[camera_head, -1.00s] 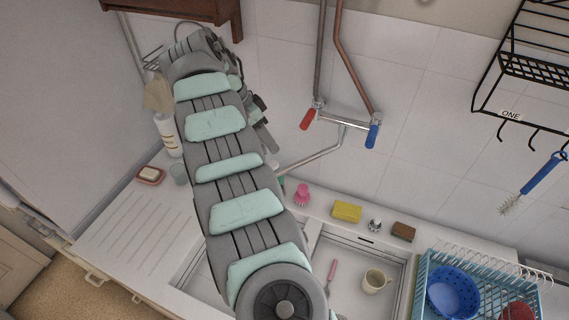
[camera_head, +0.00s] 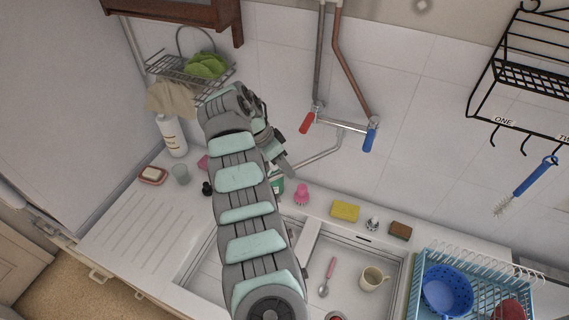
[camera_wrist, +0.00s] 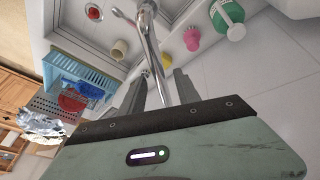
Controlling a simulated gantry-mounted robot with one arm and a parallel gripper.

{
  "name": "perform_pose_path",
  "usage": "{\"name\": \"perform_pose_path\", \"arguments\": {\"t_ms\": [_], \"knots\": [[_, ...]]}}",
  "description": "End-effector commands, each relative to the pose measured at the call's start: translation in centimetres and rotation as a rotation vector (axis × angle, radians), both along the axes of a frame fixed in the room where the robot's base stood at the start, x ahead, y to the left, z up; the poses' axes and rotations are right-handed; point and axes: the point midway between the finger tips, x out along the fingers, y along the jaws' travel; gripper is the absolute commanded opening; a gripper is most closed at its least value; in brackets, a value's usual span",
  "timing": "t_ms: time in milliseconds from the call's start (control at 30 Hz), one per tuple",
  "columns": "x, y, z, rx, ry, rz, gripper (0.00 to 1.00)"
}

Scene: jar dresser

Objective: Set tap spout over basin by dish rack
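The tap spout (camera_head: 322,153) is a thin silver pipe hanging from the wall tap (camera_head: 340,123) and slanting down to the left. My gripper (camera_head: 284,160) is at the spout's left end. In the wrist view, my gripper (camera_wrist: 160,78) has its fingers apart, with the spout (camera_wrist: 150,42) running between them; contact cannot be told. The basin beside the rack (camera_head: 348,262) holds a mug and a pink-handled spoon. The left basin (camera_head: 200,262) is partly hidden by my arm. The blue dish rack (camera_head: 421,285) is at lower right.
A pink brush (camera_head: 302,195), yellow sponge (camera_head: 345,211) and brown sponge (camera_head: 400,231) line the sink's back ledge. A green bottle (camera_wrist: 229,17) stands near the spout. A wire shelf (camera_head: 170,68) hangs left of my arm. The wall below the tap is clear.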

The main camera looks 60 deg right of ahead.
Motion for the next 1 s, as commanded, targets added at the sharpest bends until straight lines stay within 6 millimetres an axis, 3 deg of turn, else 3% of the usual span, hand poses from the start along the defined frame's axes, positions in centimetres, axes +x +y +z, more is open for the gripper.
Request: {"name": "perform_pose_path", "arguments": {"t_ms": [333, 800, 1000], "knots": [[-0.1, -0.06, -0.32, 0.0, -0.001, 0.0, 0.38], [-0.09, -0.07, -0.32, 0.0, -0.001, 0.0, 0.0], [-0.09, -0.07, -0.32, 0.0, -0.001, 0.0, 0.0]]}}
